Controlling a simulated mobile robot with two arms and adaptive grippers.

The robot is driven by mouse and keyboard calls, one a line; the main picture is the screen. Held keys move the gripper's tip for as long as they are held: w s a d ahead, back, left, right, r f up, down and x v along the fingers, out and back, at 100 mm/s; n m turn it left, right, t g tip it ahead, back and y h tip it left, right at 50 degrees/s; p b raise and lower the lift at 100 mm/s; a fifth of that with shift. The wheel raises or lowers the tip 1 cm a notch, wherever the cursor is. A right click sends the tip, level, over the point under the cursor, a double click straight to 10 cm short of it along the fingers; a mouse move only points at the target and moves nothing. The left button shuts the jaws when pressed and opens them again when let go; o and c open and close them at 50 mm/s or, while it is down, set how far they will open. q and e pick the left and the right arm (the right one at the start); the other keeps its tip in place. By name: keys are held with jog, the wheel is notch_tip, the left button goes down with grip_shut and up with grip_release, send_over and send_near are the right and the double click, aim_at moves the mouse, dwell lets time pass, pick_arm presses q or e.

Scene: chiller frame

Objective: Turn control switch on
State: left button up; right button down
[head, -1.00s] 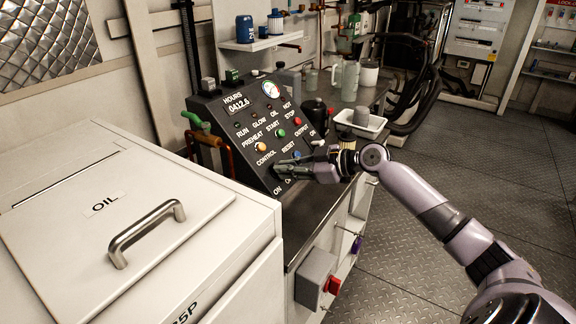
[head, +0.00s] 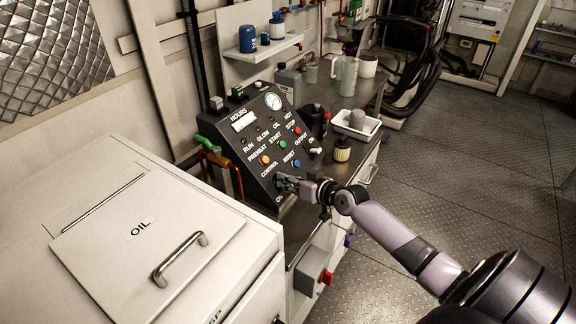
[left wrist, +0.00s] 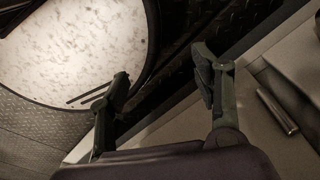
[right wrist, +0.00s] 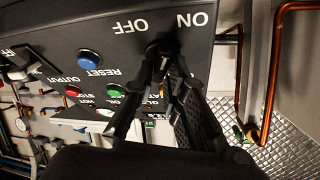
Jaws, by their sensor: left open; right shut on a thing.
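The dark sloping control panel (head: 262,124) stands on the bench in the head view. My right gripper (head: 284,184) is at its lower edge, below the CONTROL label. In the right wrist view the panel (right wrist: 112,35) appears upside down. There my right gripper (right wrist: 164,55) is shut on the dark control switch, by the OFF and ON labels. The fingers mostly hide the switch, so its exact angle cannot be told. My left gripper (left wrist: 160,85) is open and empty in the left wrist view, with its fingers apart; it is outside the head view.
A white cabinet (head: 130,265) marked OIL, with a metal handle (head: 180,258), stands left of the panel. A grey box with a red knob (head: 326,277) juts out below the bench. A filter (head: 342,150) and a white tray (head: 350,124) stand right of the panel. The right floor is clear.

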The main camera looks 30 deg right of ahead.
jog(key=shift+r+m+h+p, duration=0.1)
jog(key=shift+m+h+p, duration=0.4)
jog(key=shift+m+p, duration=0.65)
jog(key=shift+n, duration=0.25)
jog(key=c, duration=1.6)
grip_release()
jog(key=shift+s, duration=0.1)
jog(key=v, duration=1.1)
jog(key=shift+s, duration=0.4)
jog(key=shift+r, duration=0.1)
